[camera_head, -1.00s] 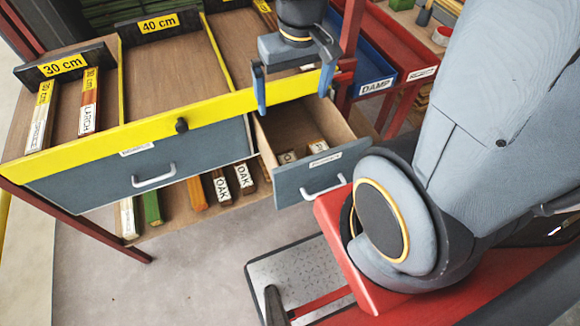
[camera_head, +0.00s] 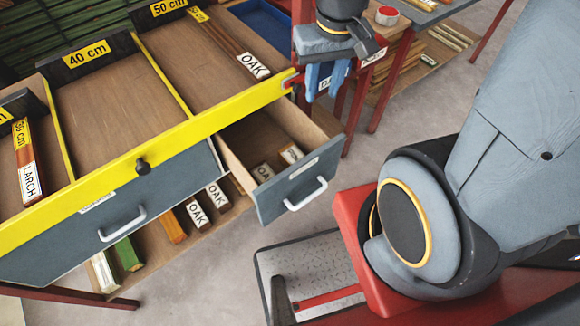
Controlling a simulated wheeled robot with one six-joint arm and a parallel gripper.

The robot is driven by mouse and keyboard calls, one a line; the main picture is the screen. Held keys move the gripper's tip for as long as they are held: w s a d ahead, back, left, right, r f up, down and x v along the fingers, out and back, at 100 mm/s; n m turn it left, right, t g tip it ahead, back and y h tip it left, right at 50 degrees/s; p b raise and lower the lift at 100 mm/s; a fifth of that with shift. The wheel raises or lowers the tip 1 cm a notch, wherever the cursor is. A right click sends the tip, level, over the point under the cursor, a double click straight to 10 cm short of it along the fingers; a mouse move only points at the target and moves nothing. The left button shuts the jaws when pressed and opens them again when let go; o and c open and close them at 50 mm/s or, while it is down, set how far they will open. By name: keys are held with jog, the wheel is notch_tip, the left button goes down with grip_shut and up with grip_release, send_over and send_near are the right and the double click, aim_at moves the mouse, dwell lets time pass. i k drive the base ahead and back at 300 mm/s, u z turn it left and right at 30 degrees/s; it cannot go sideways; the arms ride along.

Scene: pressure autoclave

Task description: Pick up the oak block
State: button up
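Several blocks carry OAK labels, and I cannot tell which one is meant. A long brown oak piece (camera_head: 254,66) lies in the 50 cm bay on the bench top. Oak blocks (camera_head: 196,213) lie on the lower shelf under the bench. Short blocks with labels too small to read (camera_head: 263,173) lie in the open drawer (camera_head: 286,190). My gripper (camera_head: 325,82) points down, right of the bench's yellow front edge and above and beyond the drawer.
The closed wide drawer (camera_head: 60,238) is left of the open one. A larch piece (camera_head: 29,178) lies in the 30 cm bay, and the 40 cm bay (camera_head: 110,110) is empty. A red post (camera_head: 304,30) stands beside my gripper. Free floor (camera_head: 190,290) lies in front.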

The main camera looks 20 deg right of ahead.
aim_at(262, 172)
jog(key=z, duration=0.75)
jog(key=k, duration=0.85)
jog(key=u, duration=0.95)
jog(key=i, duration=0.5)
jog(key=z, duration=0.05)
